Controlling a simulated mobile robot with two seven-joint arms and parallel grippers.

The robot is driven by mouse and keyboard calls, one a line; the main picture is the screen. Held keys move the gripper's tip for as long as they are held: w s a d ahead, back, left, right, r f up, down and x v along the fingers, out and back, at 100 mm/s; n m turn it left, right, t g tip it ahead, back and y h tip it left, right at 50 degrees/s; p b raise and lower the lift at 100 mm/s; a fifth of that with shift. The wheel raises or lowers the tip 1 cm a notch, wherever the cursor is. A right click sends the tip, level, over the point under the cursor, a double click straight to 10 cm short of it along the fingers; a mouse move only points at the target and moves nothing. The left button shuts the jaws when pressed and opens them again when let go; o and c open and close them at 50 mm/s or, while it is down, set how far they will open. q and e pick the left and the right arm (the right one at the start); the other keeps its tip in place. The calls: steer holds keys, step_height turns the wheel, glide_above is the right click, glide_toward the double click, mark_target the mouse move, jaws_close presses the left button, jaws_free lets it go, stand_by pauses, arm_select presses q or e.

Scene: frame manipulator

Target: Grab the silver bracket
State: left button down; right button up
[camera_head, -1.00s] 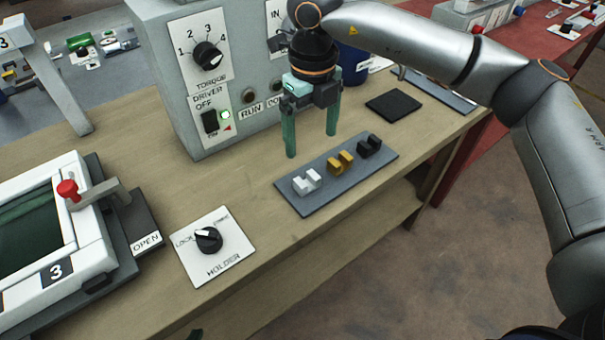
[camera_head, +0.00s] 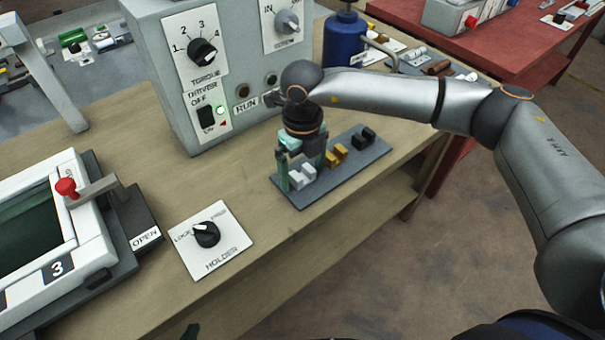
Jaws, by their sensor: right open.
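The silver bracket (camera_head: 302,178) is a small, pale notched block at the near left end of a dark grey tray (camera_head: 345,183). My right gripper (camera_head: 302,172) points down, open, with its green fingers low at the tray on either side of the bracket. I cannot tell whether the fingers touch it. A gold bracket (camera_head: 336,156) and a black bracket (camera_head: 363,138) stand farther along the tray. A small dark green tip, apparently of my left gripper (camera_head: 192,331), shows at the bottom edge; its jaws are out of frame.
The grey driver cabinet (camera_head: 165,100) with knobs stands behind the tray. A holder knob plate (camera_head: 235,243) and a white-framed fixture (camera_head: 85,255) are to the left. A blue bottle (camera_head: 344,42) stands at the back. The bench's front edge is just in front of the tray.

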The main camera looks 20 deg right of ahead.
steer(key=shift+c, duration=0.4)
steer(key=c, duration=1.4)
